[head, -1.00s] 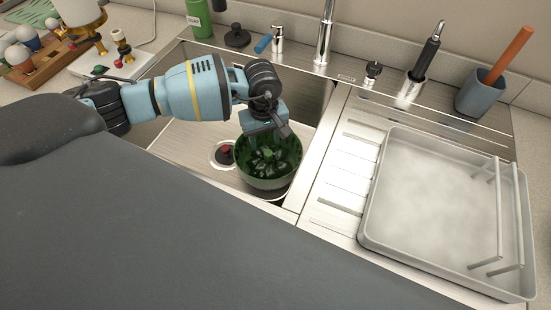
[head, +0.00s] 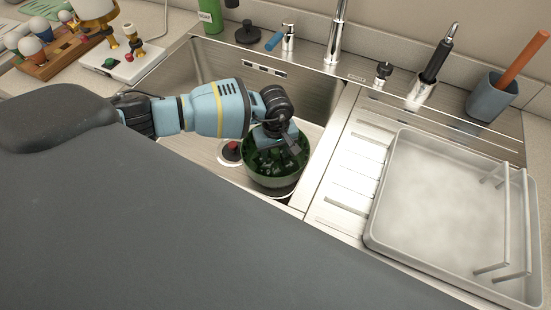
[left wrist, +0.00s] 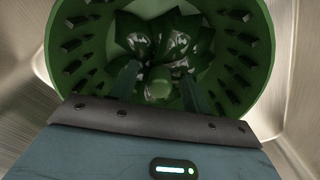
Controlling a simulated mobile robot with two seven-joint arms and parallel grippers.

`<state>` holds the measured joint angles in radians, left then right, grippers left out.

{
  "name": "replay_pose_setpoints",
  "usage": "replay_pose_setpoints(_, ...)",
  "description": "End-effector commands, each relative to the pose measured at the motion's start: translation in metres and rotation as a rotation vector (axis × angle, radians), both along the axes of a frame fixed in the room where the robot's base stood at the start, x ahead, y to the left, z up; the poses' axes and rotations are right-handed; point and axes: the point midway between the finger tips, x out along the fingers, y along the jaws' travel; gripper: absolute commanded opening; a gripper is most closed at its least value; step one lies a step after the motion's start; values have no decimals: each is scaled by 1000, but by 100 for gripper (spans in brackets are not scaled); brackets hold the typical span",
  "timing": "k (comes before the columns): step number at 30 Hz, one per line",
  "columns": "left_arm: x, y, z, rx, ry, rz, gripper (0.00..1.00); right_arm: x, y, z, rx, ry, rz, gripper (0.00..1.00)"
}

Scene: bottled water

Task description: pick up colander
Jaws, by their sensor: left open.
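The green colander (head: 274,172) sits in the sink basin (head: 205,170), and its slotted inside fills much of the left wrist view (left wrist: 245,55). Dark green, glossy leaf-like pieces (left wrist: 180,42) show in its middle. My left gripper (head: 290,153) reaches down over the colander's far right side. In the left wrist view its two dark fingers (left wrist: 158,85) stand apart, pointing into the colander, with a rounded green knob between or beyond them. I cannot tell whether the fingers touch the colander. The far rim is partly hidden by the gripper. My right gripper is not in view.
A grey tray (head: 455,205) with white bars stands on the drainboard right of the sink. The faucet (head: 336,35), a soap dispenser (head: 288,38) and a grey cup (head: 491,97) line the back. A red-topped drain piece (head: 232,149) lies left of the colander.

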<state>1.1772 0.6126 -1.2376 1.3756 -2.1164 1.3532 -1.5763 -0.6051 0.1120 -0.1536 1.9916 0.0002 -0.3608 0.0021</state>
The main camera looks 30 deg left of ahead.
Motion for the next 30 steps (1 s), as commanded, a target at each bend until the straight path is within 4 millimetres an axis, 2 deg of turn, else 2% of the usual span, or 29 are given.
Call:
replay_pose_setpoints(7,0,0,-1,0,-1,0,48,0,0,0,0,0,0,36)
replay_pose_setpoints(8,0,0,-1,0,-1,0,45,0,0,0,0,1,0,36)
replay_pose_setpoints(18,0,0,-1,0,-1,1,1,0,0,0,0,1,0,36)
replay_pose_setpoints(26,1,0,0,0,-3,1,0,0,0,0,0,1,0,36)
replay_pose_setpoints(30,2,1,11,0,-4,1,0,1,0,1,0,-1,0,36)
